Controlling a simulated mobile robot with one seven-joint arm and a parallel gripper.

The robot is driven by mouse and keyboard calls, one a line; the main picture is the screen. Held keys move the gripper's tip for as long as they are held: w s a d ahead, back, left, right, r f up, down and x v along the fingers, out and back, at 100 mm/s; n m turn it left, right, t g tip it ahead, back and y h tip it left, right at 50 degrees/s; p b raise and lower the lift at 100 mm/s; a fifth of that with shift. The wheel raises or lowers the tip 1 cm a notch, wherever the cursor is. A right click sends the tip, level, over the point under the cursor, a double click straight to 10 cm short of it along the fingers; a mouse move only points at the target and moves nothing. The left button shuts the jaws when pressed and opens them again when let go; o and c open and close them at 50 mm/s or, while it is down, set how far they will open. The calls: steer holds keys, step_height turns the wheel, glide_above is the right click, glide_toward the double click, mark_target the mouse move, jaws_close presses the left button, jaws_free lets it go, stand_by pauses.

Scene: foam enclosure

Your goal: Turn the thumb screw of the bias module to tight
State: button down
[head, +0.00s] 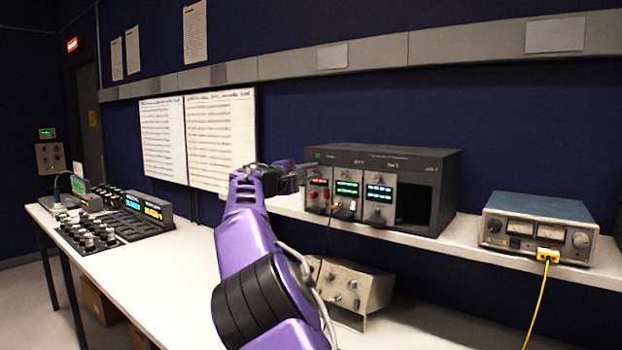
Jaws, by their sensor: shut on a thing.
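A dark rack case (440,170) stands on the white shelf and holds three modules side by side, with an empty bay at the right. The left module (318,197) has a red display, the middle one (346,200) a green display and the right one (379,203) a blue display. Their labels are too small to read, so I cannot tell which is the bias module. My gripper (303,169) is at the upper left front of the rack, by the left module, and is shut on the thumb screw. The screw itself is hidden by the fingers.
A blue-topped meter unit (537,222) with a yellow plug and cable sits at the right of the shelf (465,238). A beige knobbed box (352,287) is below the shelf. Control panels (90,230) and a display unit (150,210) stand on the left bench, whose middle is clear.

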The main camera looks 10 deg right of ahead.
steer(key=m+b, duration=0.1)
steer(key=m, duration=0.2)
steer(key=shift+f+m+b, duration=0.15)
steer(key=shift+m+b, duration=0.25)
steer(key=m+b, duration=0.1)
steer(key=m, duration=0.2)
steer(key=shift+m, duration=0.3)
steer(key=m+b, duration=0.1)
steer(key=m, duration=0.2)
steer(key=shift+m, duration=0.4)
steer(key=m+b, duration=0.1)
steer(key=m, duration=0.7)
steer(key=shift+b, duration=0.3)
steer(key=m, duration=0.4)
steer(key=shift+m, duration=0.3)
steer(key=m, duration=0.3)
steer(key=shift+m+b, duration=0.3)
steer(key=shift+m, duration=1.8)
